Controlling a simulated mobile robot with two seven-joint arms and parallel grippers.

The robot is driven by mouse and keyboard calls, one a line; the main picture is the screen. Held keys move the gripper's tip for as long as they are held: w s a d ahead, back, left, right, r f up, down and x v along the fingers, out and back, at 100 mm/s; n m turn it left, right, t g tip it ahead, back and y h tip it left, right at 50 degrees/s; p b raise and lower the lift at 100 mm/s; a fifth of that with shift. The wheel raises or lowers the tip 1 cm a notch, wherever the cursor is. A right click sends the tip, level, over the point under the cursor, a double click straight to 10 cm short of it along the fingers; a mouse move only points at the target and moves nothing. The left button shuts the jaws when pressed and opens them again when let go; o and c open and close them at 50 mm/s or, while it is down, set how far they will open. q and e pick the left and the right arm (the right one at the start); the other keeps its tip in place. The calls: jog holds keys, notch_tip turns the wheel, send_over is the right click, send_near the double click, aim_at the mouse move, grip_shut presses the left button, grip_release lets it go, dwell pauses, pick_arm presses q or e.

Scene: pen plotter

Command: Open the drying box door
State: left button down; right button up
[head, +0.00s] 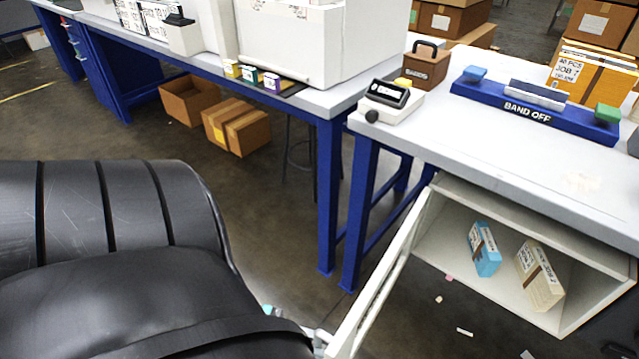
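The drying box (486,192) is a white open-fronted cabinet below the right-hand table. Its white door (378,283) stands swung open to the left, seen nearly edge-on. A light blue box (486,258) and a beige box (541,285) lean inside. My black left arm fills the lower left. A small part of my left gripper (318,342) shows at the bottom edge, beside the door's near end. My arm and the frame edge hide most of it, so its fingers and any contact with the door are unclear. My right gripper is not visible.
Above the cabinet, the grey tabletop (450,131) holds a blue "BAND OFF" fixture (485,97), a small white device (383,112) and a brown box (421,75). Blue table legs (356,215) stand left of the door. Cardboard boxes (240,128) lie under the left table. Scraps litter the floor.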

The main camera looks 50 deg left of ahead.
pick_arm(q)
jog(key=shift+s+a+f, duration=0.1)
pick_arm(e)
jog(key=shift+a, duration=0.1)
pick_arm(q)
jog(key=c, duration=1.1)
grip_release()
jog(key=shift+b+v, duration=1.55)
jog(key=shift+v, duration=6.1)
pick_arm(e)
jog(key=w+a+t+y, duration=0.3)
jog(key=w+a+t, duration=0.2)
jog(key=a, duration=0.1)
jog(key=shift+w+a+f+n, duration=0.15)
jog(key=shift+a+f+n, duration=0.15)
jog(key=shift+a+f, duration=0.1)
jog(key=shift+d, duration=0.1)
